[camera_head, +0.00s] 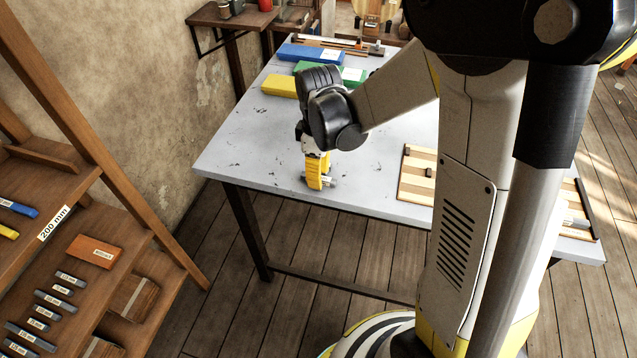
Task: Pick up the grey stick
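A short grey stick (332,181) is at the front left part of the grey table. Its ends show on both sides of my gripper (316,184), and its middle is hidden behind a yellow finger. My gripper points down at the stick with its fingertips at table height. The fingers overlap in this view, so I cannot tell whether they are closed on the stick or only around it. I also cannot tell whether the stick rests on the table (263,150).
Blue (311,54), green (352,75) and yellow (279,85) boxes lie at the table's back. A wooden slatted tray (416,173) is right of the gripper. A wooden shelf (125,245) at left holds several grey bars (47,298) and an orange box (94,251).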

